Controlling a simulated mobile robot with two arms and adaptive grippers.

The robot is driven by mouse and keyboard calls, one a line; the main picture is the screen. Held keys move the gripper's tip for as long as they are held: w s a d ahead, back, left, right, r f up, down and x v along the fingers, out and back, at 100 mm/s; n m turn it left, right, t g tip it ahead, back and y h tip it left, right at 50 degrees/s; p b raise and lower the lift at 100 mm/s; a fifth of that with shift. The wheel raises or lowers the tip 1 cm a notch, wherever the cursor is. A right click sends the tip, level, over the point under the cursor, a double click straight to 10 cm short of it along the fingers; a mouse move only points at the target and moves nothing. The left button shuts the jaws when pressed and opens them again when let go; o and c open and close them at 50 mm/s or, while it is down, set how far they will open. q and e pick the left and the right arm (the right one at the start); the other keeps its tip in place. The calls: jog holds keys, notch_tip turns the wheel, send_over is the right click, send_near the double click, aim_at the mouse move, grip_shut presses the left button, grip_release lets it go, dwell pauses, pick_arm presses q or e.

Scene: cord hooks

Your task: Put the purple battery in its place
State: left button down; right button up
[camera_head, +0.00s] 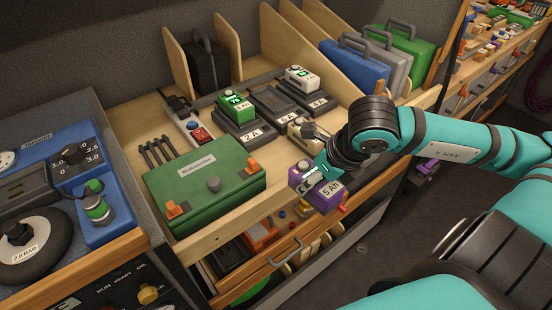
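The purple battery (326,195), marked "5 Ah", is held by my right gripper (314,181), whose arm comes in from the right. The gripper is at its top; the fingers are partly hidden. The battery is at the front edge of the bench, above the open drawer. Behind are three dark chargers. The left charger (252,131), marked "2 A", bears a green battery (236,106). The middle charger (272,101) looks empty. The right charger (318,95) bears a white battery (301,76). My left gripper is not in view.
Blue, grey and green cases stand behind my wrist. An open drawer (275,262) lies below.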

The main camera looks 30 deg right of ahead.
jog(key=shift+w+r+m, duration=0.15)
jog(key=shift+w+m, duration=0.05)
jog(key=shift+m, duration=0.1)
jog(key=shift+w+d, duration=0.15)
jog(key=shift+w, duration=0.05)
jog(key=w+p, duration=0.1)
jog(key=w, duration=0.2)
jog(key=w+p, duration=0.1)
jog(key=w, duration=0.2)
jog(key=shift+d+r+p, duration=0.1)
jog(key=shift+d+p, duration=0.1)
jog(key=shift+p, duration=0.2)
jog(key=w+p, duration=0.1)
jog(key=w, duration=0.2)
jog(key=w+f+p, duration=0.1)
jog(key=w, duration=0.2)
jog(key=w+d+p, duration=0.1)
jog(key=w, duration=0.2)
jog(key=shift+w+f, duration=0.2)
jog(key=shift+f, duration=0.1)
notch_tip(320, 180, down, 3)
jog(key=shift+r+p, duration=0.1)
jog(key=shift+p, duration=0.7)
jog(key=shift+f, duration=0.4)
jog(key=o, duration=1.6)
jog(key=shift+s, duration=0.1)
